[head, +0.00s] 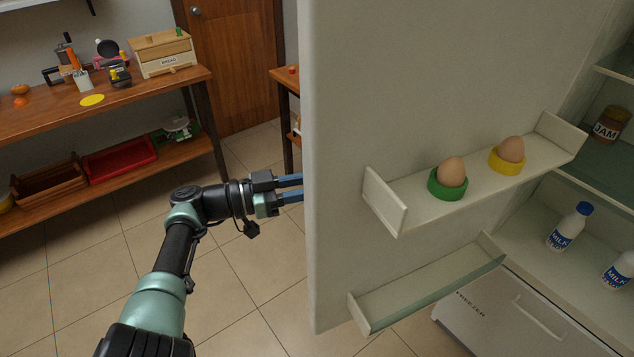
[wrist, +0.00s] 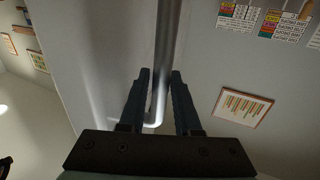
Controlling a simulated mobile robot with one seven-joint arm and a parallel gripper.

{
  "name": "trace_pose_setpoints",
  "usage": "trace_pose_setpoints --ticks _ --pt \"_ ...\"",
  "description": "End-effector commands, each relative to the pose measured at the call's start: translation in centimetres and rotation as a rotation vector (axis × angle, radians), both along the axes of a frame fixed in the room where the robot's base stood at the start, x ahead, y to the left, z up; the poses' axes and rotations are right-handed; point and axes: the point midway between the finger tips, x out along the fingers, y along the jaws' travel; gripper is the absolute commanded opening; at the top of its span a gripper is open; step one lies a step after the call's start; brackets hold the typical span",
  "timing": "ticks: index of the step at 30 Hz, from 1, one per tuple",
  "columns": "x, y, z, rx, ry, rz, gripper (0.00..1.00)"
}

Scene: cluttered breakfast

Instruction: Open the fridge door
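The fridge door (head: 400,80) stands open, its pale inner face with egg shelves turned to the head view. Its outer face shows in the wrist view (wrist: 100,50), with a metal bar handle (wrist: 167,35) on it. My gripper (head: 302,188) is at the door's left edge in the head view, its fingertips partly hidden behind it. In the wrist view my gripper (wrist: 160,73) has its fingers close on both sides of the handle, near the handle's lower end, and appears shut on it. The handle is hidden in the head view.
The door shelf (head: 400,192) holds two eggs (head: 453,171) in green and yellow cups. Milk bottles (head: 569,227) and a jam jar (head: 611,123) stand inside the fridge. A wooden workbench (head: 150,88) is at the left. The tiled floor (head: 90,290) left of the door looks clear.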

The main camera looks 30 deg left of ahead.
Motion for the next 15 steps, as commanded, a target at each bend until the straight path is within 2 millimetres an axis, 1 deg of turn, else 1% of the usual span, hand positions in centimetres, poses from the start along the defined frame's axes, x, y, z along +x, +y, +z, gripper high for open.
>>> trace_pose_setpoints --ticks 10,13,15 --pt "-0.2 0.2 -0.1 0.000 0.001 0.003 0.37" --pt "-0.9 0.9 -0.2 0.001 0.001 0.005 0.37" --pt "-1.7 1.6 -0.2 0.002 0.001 0.006 0.37"
